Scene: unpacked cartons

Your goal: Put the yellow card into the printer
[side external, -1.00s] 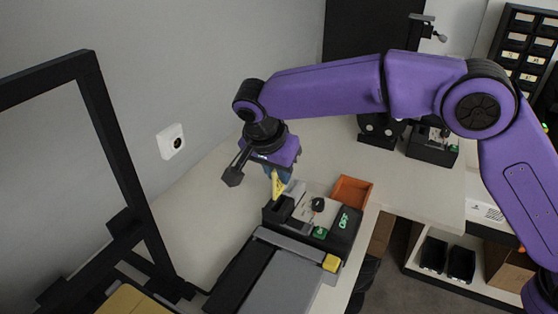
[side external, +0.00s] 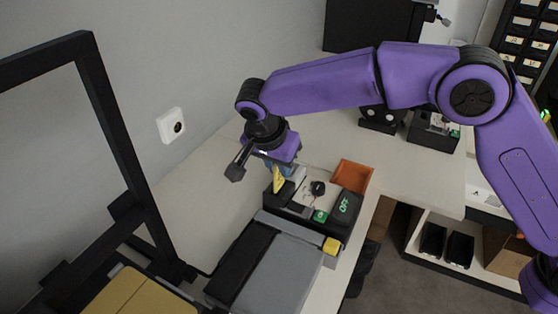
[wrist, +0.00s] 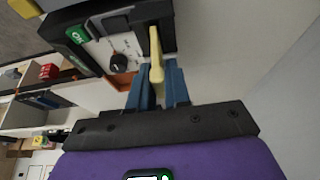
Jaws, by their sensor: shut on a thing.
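My gripper (side external: 273,170) has blue fingers and is shut on the yellow card (side external: 279,182). In the wrist view, the gripper (wrist: 158,88) pinches the near end of the card (wrist: 156,62), which points away from the fingers toward the printer. The printer (side external: 345,209) is a dark unit with a light top panel, a round black knob and a green OK label. It also shows at the top of the wrist view (wrist: 75,47). The card's far end is at the printer's left part in the side view. I cannot tell whether it is inside the slot.
An orange tray (side external: 352,175) stands just behind the printer. A grey-topped unit (side external: 280,277) with a yellow block (side external: 331,246) lies in front. A black frame (side external: 105,130) stands at left. The pale table behind the printer is mostly clear.

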